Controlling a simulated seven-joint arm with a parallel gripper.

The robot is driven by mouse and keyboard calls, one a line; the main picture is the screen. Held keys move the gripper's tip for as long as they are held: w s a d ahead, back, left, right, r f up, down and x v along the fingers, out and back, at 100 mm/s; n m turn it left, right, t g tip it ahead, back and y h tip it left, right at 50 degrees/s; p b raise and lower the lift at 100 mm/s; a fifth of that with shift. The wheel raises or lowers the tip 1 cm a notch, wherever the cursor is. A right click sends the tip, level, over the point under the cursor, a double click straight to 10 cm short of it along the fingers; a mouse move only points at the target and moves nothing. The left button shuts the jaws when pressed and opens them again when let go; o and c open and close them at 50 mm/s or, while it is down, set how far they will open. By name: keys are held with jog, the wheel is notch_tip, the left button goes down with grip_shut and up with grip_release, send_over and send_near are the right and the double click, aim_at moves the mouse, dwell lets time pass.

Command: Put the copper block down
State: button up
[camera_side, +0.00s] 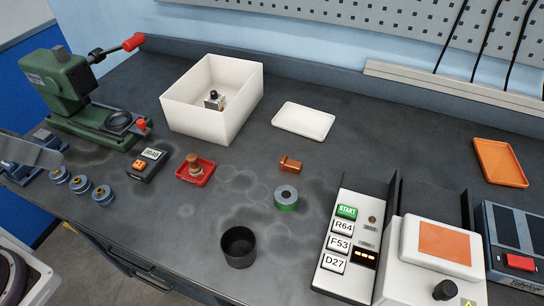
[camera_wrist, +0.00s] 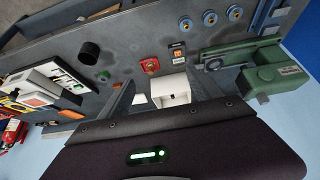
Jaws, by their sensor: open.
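The copper block (camera_side: 290,165) is a small orange-brown piece with a knob at one end. In the side view it lies on the dark bench between the white tray (camera_side: 303,121) and the green-sided ring (camera_side: 286,198). It looks very small in the wrist view. My gripper (camera_wrist: 163,82) shows in the wrist view with its two grey fingers spread apart and nothing held between them. It is well away from the copper block. In the side view my gripper cannot be made out for certain.
A white open box (camera_side: 212,98) holds a small device. A red dish (camera_side: 195,171) bears a brown stamp-like piece. A black cup (camera_side: 238,247) stands near the front edge. A green press (camera_side: 85,100) is at left, a button panel (camera_side: 343,240) at right. Bare bench surrounds the block.

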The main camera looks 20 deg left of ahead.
jog(key=w+d+f+t+h, duration=0.1)
jog(key=w+d+f, duration=0.2)
jog(key=w+d, duration=0.6)
jog(key=w+d+f+t+h, duration=0.15)
jog(key=w+d+f, duration=0.25)
jog(key=w+d, duration=0.55)
jog(key=m+t, duration=0.1)
jog(key=t, duration=0.1)
send_near(293, 160)
notch_tip(293, 160, up, 4)
jog(key=a, duration=0.2)
jog(key=shift+m+t+y, duration=0.25)
jog(key=shift+m+t, duration=0.25)
jog(key=shift+t, duration=0.35)
jog(key=f, duration=0.1)
jog(key=d+f, duration=0.1)
jog(key=f, duration=0.1)
jog(key=d+f, duration=0.1)
jog(key=f, duration=0.1)
jog(key=shift+s+d+f, duration=0.1)
jog(key=shift+s+f, duration=0.15)
jog(key=shift+s, duration=0.1)
jog(key=x, duration=0.7)
jog(key=shift+w+d, duration=0.1)
jog(key=shift+d, duration=0.1)
jog(key=shift+r, duration=0.1)
grip_shut()
